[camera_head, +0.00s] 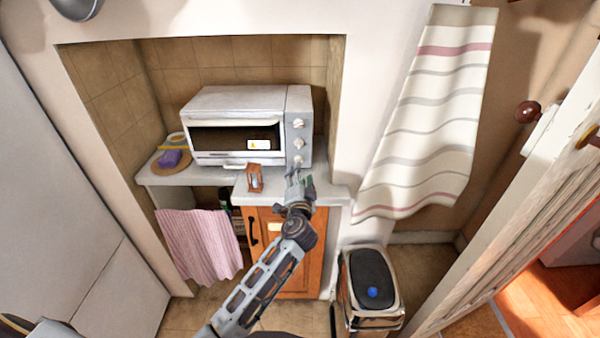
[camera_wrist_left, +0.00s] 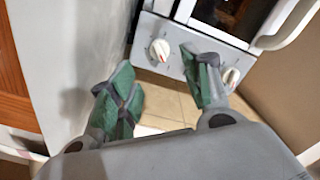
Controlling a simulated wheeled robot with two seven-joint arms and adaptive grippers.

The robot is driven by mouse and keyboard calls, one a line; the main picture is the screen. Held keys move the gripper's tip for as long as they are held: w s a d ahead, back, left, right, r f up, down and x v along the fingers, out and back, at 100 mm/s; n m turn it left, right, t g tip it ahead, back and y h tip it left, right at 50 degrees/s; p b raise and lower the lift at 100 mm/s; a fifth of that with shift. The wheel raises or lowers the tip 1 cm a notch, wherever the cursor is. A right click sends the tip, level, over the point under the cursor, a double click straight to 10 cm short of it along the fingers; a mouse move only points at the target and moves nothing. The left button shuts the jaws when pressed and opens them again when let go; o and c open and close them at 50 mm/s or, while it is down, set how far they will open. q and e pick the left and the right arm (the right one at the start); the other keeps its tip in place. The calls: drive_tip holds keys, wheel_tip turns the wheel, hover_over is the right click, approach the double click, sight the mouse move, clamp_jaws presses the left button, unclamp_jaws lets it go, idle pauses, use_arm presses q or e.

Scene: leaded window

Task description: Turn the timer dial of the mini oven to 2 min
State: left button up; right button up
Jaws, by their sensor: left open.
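The mini oven (camera_head: 240,104) stands on the counter in the tiled niche. Its control panel on the right carries several pale dials: an upper dial (camera_head: 298,123), a middle dial (camera_head: 298,142) and a lowest dial (camera_head: 298,160). I cannot read their markings or tell which is the timer. My left gripper (camera_head: 299,178) is open and empty, just in front of and below the panel. In the left wrist view, the lowest dial (camera_wrist_left: 160,50) shows beyond the gap between the green-padded fingers (camera_wrist_left: 158,64), apparently untouched. Another dial (camera_wrist_left: 231,76) is partly behind the right finger.
A small brown wooden object (camera_head: 254,178) sits on the counter edge, left of the gripper. A purple sponge (camera_head: 171,158) lies farther left. A pink cloth (camera_head: 199,243) hangs below. A bin (camera_head: 370,285) stands right of the cabinet (camera_head: 300,270). Side walls bound the niche.

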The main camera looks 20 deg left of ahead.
use_arm(q)
drive_tip(key=shift+v, duration=2.35)
drive_tip(key=shift+f, duration=0.15)
